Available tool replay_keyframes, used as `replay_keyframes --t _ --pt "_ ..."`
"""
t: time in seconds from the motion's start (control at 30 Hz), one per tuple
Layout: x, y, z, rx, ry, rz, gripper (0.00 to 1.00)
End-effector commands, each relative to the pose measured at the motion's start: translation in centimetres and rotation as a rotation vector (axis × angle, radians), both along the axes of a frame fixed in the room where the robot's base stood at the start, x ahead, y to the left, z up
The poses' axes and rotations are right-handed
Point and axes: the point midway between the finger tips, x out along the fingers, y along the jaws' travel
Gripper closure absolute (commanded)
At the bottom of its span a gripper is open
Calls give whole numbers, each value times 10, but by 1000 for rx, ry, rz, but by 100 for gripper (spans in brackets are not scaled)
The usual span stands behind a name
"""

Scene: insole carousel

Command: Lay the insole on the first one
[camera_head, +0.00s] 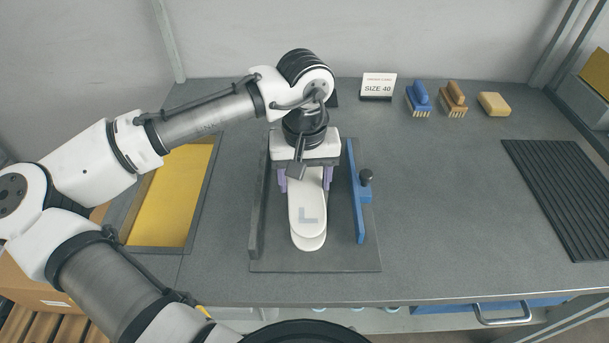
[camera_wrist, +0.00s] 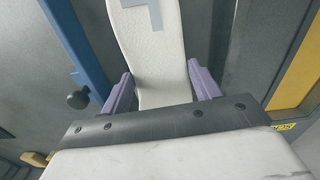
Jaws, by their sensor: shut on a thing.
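A white insole (camera_head: 306,200) with a grey L mark lies lengthwise in my gripper (camera_head: 304,181), its marked end toward the front. In the wrist view the insole (camera_wrist: 152,55) runs between the two purple fingers of my gripper (camera_wrist: 160,84), which are shut on its sides. A second pale insole (camera_head: 308,243) shows as a rounded end just under the held one, over the grey base plate (camera_head: 330,262). The rest of it is hidden. I cannot tell whether the two touch. The held insole's far end is hidden under my wrist.
A dark wall (camera_head: 256,215) stands left of the insoles and a blue rail (camera_head: 355,200) with a black knob (camera_head: 365,177) right. A yellow-floored tray (camera_head: 172,200) is at left. A size card (camera_head: 378,87), brushes (camera_head: 418,97) (camera_head: 453,97) and sponge (camera_head: 493,104) stand behind; a ribbed mat (camera_head: 565,190) lies right.

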Motion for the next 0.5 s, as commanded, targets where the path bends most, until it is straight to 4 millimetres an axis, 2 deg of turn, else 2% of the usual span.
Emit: replay_keyframes --t 0.5 --pt "0 0 -5 0 1 0 60"
